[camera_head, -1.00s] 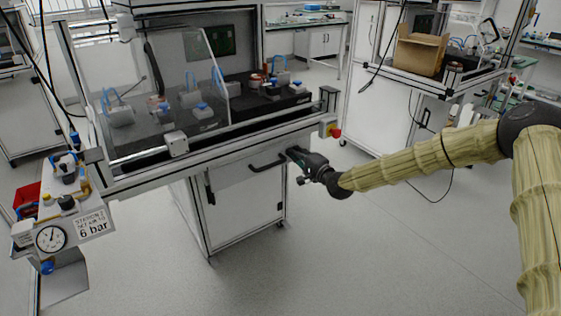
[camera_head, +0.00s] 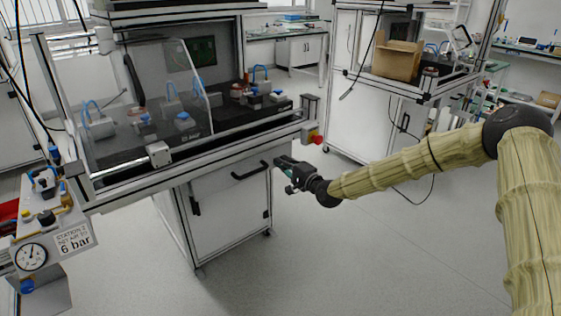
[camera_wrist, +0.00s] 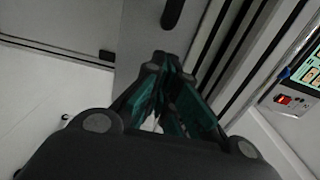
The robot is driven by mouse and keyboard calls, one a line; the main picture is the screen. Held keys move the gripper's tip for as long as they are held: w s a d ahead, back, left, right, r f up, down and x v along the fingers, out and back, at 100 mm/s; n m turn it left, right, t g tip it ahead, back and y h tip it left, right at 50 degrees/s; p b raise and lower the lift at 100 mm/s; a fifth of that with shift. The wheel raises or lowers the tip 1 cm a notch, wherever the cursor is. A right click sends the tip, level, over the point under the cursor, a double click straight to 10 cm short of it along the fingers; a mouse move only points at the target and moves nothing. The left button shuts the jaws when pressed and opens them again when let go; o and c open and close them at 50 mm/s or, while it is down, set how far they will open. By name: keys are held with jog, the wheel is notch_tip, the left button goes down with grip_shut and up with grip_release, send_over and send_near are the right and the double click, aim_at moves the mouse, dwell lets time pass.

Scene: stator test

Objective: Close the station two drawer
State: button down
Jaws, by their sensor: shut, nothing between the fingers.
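The station two drawer front (camera_head: 222,181) is a light grey panel under the workbench, with a black bar handle (camera_head: 250,170). The panel looks about flush with the cabinet, though a small gap would be hard to tell. My gripper (camera_head: 279,161) is just right of the handle's right end, shut and empty. In the wrist view, the gripper's dark fingers with green pads (camera_wrist: 163,62) come together before a grey panel. A black rounded end, seemingly of the handle (camera_wrist: 172,12), shows above the fingertips, apart from them.
A cabinet door (camera_head: 225,215) with a black vertical handle is below the drawer. A pressure gauge (camera_head: 31,257) is at the lower left. Open floor (camera_head: 370,260) lies right of the cabinet.

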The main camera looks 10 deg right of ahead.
jog(key=v, duration=1)
jog(key=s+a+f+n+g+h, duration=0.1)
jog(key=s+a+f+n+g, duration=0.2)
jog(key=s+f, duration=0.65)
jog(key=s+a+f+n+g+h, duration=0.1)
jog(key=s+a+f+g, duration=0.3)
jog(key=s+f, duration=0.55)
jog(key=s+f+n+g+h, duration=0.1)
jog(key=s+f+n+g, duration=0.1)
jog(key=s+f, duration=0.6)
jog(key=s+f+n+g+h, duration=0.25)
jog(key=s+f, duration=0.35)
jog(key=s, duration=0.5)
jog(key=s+d+f+n+g+h, duration=0.1)
jog(key=s+d+n+g+h, duration=0.1)
jog(key=s+d, duration=0.5)
jog(key=s+d+f+n+g+h, duration=0.1)
jog(key=s+d+g+h, duration=0.15)
jog(key=s, duration=0.75)
notch_tip(320, 180, up, 18)
jog(key=y+p, duration=0.1)
jog(key=p, duration=1.7)
jog(key=shift+s+d, duration=0.15)
jog(key=shift+d, duration=0.15)
